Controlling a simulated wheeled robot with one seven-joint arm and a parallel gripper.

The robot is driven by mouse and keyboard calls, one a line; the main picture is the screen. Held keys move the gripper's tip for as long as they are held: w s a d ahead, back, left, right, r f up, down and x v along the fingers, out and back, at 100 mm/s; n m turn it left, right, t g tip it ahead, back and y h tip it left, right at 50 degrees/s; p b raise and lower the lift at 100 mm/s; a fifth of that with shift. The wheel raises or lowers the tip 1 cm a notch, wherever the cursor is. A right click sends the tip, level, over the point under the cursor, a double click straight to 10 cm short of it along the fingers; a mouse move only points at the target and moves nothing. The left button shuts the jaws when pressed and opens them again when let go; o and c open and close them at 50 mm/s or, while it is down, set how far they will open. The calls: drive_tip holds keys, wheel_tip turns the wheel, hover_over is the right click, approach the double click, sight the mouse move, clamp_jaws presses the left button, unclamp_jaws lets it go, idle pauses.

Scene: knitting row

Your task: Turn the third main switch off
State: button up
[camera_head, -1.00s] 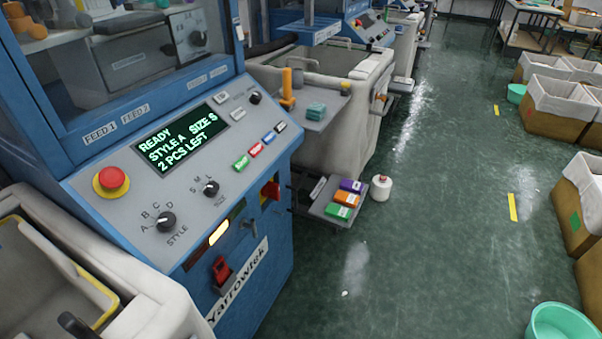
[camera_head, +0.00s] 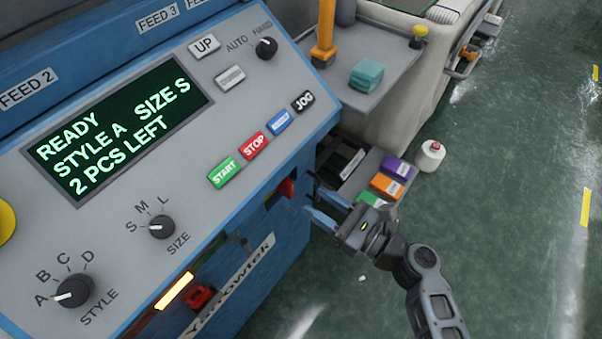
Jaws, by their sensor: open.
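A red switch handle (camera_head: 287,188) shows on the front of the blue knitting machine (camera_head: 262,285), near its right edge below the keys. A second red handle (camera_head: 198,297) sits lower left, beside a lit orange strip. I cannot tell from labels which is a main switch, or which machine counts as third. My gripper (camera_head: 311,198) is open and empty, its fingers pointing left toward the upper red handle, just right of it. Contact and the handle's exact setting cannot be told.
The panel has a display (camera_head: 120,125) reading READY, plus START, STOP and JOG keys and a style knob (camera_head: 73,291). A low shelf holds purple, orange and green boxes (camera_head: 388,186). A white cone (camera_head: 430,155) stands by it.

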sight(292, 187)
drive_tip(key=shift+x, duration=3.55)
clamp_jaws()
